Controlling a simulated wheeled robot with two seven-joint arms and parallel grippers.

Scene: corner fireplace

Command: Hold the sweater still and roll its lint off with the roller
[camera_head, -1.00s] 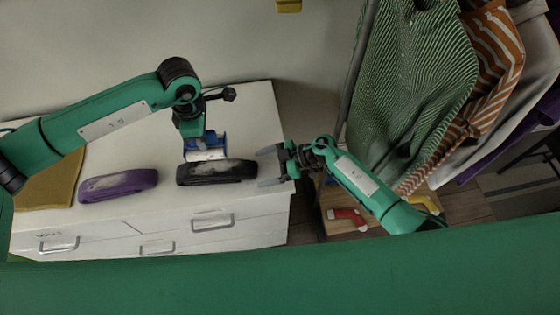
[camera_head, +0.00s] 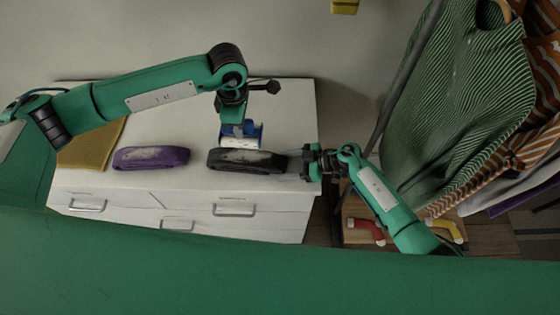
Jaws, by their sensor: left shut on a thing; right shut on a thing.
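A folded black sweater (camera_head: 232,163) lies on the white dresser top, with a pale grey lint patch on its upper face. My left gripper (camera_head: 234,121) points down above it and is shut on the lint roller (camera_head: 240,143), which has a blue frame and a white cylinder. The cylinder is at the sweater's far edge; I cannot tell whether it touches. My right gripper (camera_head: 294,165) is shut on the sweater's right end, its fingers reaching in from the right.
A folded purple sweater (camera_head: 150,159) with a grey patch lies to the left on the dresser (camera_head: 285,105). A mustard cloth (camera_head: 92,150) lies further left. Striped clothes (camera_head: 455,110) hang at the right. Red (camera_head: 368,231) and yellow socks lie below them.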

